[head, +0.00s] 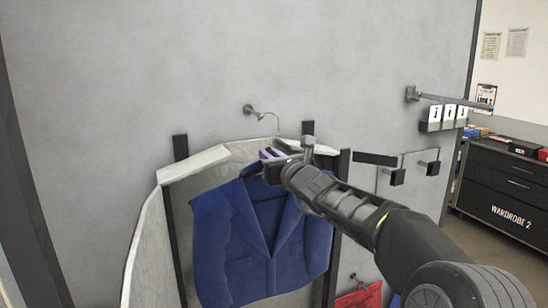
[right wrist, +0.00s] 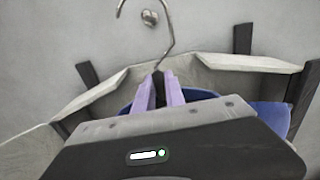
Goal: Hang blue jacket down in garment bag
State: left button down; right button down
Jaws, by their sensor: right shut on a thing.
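The blue jacket (head: 235,245) hangs upright on a hanger in front of the open pale grey garment bag (head: 145,245). My right gripper (head: 270,154) is at the jacket's collar. In the right wrist view its purple fingers (right wrist: 158,85) are shut on the neck of the hanger (right wrist: 168,45). The hanger's metal hook rises above the fingers, close to the wall hook (head: 257,112). The wall hook's round end (right wrist: 150,18) shows inside the hanger's curve; I cannot tell whether they touch. The jacket's collar is partly hidden by my gripper. My left gripper is out of view.
Dark uprights (head: 181,150) stand at both sides of the bag. To the right are a wall rail (head: 445,100), white numbered tags (head: 434,116) and black wall brackets (head: 397,177). A red item (head: 362,297) is low down. A dark drawer cabinet (head: 505,180) stands far right.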

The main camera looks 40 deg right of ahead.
jog(key=p+x, duration=0.2)
jog(key=x, duration=0.6)
jog(key=shift+f+p, duration=0.35)
jog(key=shift+d, duration=0.1)
jog(key=c, duration=1.5)
grip_release()
jog(key=shift+o, duration=0.9)
jog(key=shift+f, duration=0.1)
